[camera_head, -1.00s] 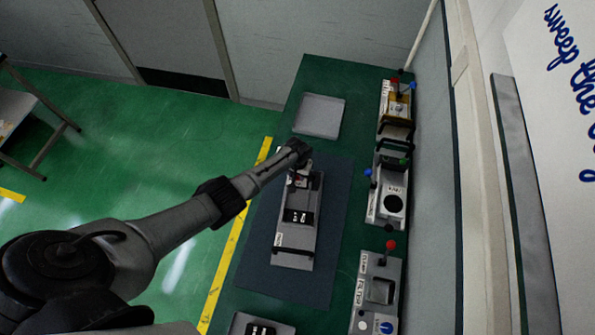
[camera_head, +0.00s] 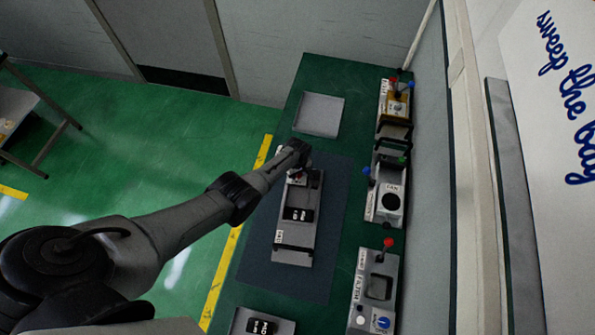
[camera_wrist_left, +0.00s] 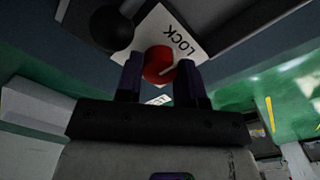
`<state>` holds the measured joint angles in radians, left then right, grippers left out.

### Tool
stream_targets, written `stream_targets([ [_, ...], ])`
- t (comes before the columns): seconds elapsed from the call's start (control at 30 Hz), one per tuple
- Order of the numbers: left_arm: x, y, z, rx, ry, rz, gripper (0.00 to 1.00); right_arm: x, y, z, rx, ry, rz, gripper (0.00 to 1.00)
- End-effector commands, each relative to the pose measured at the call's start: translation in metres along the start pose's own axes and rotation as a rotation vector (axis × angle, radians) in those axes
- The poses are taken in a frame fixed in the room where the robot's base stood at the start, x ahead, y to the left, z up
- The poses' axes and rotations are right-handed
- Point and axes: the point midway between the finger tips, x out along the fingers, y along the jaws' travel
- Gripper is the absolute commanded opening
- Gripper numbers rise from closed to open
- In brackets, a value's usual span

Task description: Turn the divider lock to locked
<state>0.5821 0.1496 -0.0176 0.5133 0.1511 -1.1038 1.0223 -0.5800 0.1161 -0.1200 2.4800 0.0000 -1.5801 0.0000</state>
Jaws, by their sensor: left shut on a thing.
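The divider lock is a red round knob (camera_wrist_left: 158,66) on a white plate marked LOCK (camera_wrist_left: 181,42), seen in the left wrist view. A pale line shows on the knob's face. My left gripper (camera_wrist_left: 158,78) has one dark finger on each side of the knob and is shut on it. In the head view my left gripper (camera_head: 298,165) is at the far end of a grey module (camera_head: 296,240) on the dark mat, and it hides the knob there. My right gripper is not in view.
A dark ball-shaped knob (camera_wrist_left: 111,28) is close beside the left finger. An empty grey tray (camera_head: 319,115) lies beyond the mat (camera_head: 262,262). Several modules, including FAN (camera_head: 391,188) and FILTER (camera_head: 360,290), line the wall side of the green bench.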

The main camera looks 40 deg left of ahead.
Motion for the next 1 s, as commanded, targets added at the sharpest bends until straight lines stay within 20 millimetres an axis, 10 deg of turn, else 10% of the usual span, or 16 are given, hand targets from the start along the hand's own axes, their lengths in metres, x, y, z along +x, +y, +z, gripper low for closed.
stream_targets([
  [0.77,0.0004,-0.0002,-0.0002,-0.094,0.000,0.000,0.11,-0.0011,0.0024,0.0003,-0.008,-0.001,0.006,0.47],
  [0.8,0.0004,-0.0002,-0.0002,-0.094,0.000,0.000,0.36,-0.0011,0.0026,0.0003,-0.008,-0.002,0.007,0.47],
  [1.0,0.0003,-0.0002,-0.0002,-0.093,0.000,0.000,0.55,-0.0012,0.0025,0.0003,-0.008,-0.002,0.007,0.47],
])
